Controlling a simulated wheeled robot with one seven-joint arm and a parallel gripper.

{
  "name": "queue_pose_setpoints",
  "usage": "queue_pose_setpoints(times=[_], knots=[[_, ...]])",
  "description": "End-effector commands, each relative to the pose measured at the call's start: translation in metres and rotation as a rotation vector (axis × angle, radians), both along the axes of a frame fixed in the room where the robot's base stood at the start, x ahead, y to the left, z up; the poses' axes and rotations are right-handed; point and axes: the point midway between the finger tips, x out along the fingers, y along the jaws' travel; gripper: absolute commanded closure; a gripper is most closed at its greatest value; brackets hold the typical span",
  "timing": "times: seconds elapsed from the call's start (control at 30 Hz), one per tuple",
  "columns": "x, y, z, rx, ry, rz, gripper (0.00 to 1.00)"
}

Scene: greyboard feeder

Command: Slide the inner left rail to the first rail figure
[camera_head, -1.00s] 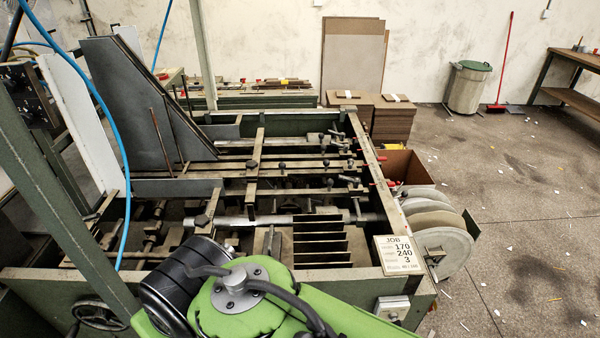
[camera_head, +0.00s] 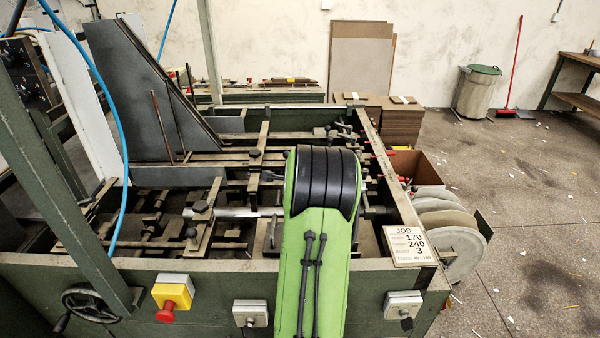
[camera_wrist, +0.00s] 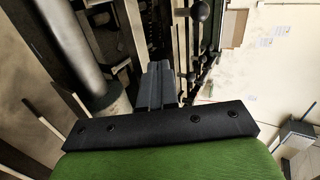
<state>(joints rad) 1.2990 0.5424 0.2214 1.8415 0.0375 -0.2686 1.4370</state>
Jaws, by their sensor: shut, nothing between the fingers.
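My gripper (camera_wrist: 158,85) is shut and empty in the wrist view, its grey fingers together beside metal bars and round dark knobs. In the head view my green and black arm reaches over the machine and hides its middle; the gripper is not clear there. Brass rails with dark knobs run front to back left of my arm: one nearer (camera_head: 208,212), one farther (camera_head: 260,150). Which is the inner left rail I cannot tell for sure. The job card (camera_head: 409,245) on the front right corner reads 170, 240 and 3; its small labels are unreadable.
The machine's green front beam (camera_head: 200,268) carries a yellow box with a red button (camera_head: 172,295) and grey switch boxes. A tall dark grey plate (camera_head: 140,90) stands at the left. Crossbars and knobs crowd the frame. Large discs (camera_head: 452,235) stand outside its right side.

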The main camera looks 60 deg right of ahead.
Motion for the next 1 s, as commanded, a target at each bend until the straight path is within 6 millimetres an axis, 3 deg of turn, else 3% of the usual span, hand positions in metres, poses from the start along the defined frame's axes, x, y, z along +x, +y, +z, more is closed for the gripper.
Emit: queue_pose_setpoints(times=[0.17,0.6,0.8,1.0], knots=[[-0.004,-0.017,-0.009,0.002,-0.035,-0.037,1.00],[0.033,-0.088,-0.057,0.005,-0.032,-0.035,1.00],[0.046,-0.113,-0.055,0.005,-0.031,-0.035,1.00],[0.050,-0.121,-0.054,0.004,-0.031,-0.033,1.00]])
